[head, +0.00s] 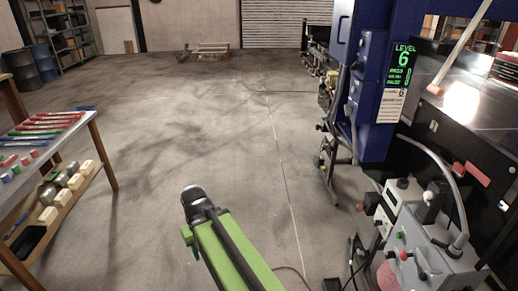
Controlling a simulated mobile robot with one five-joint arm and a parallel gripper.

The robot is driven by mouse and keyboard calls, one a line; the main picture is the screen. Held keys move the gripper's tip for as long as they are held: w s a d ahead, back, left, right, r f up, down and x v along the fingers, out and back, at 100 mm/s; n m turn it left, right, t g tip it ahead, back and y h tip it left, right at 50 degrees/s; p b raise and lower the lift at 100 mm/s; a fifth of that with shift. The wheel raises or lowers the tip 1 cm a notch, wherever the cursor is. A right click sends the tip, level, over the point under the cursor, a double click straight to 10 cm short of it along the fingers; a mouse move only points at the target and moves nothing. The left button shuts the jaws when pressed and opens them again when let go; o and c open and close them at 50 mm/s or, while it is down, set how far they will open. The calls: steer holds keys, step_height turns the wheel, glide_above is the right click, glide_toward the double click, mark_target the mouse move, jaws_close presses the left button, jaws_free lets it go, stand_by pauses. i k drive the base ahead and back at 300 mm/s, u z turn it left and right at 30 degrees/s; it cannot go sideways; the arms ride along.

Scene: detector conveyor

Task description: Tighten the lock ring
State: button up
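I cannot make out a lock ring in the head view. A blue machine (376,130) with a lit green display (403,65) reading "LEVEL 6" stands at the right. A grey control box (425,250) with small knobs and a curved grey pipe (455,190) sits at its lower front. My green and black arm (232,255) reaches up from the bottom middle, over open floor and left of the machine. Its black end looks like a joint. I see no gripper fingers.
A table (62,135) at the left holds red and green rods, with blocks and round parts on its lower shelf. Blue barrels (45,62) and shelving stand at the far left. A low pallet (203,52) lies far back. The middle floor is clear.

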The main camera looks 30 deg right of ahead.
mark_target(434, 241)
steer(key=z, duration=3.75)
steer(key=i, duration=0.1)
steer(key=u, duration=1.9)
steer(key=k, duration=1.15)
steer(key=z, duration=0.8)
steer(key=k, duration=0.45)
steer(key=u, duration=0.65)
steer(key=i, duration=1.15)
steer(key=z, duration=0.45)
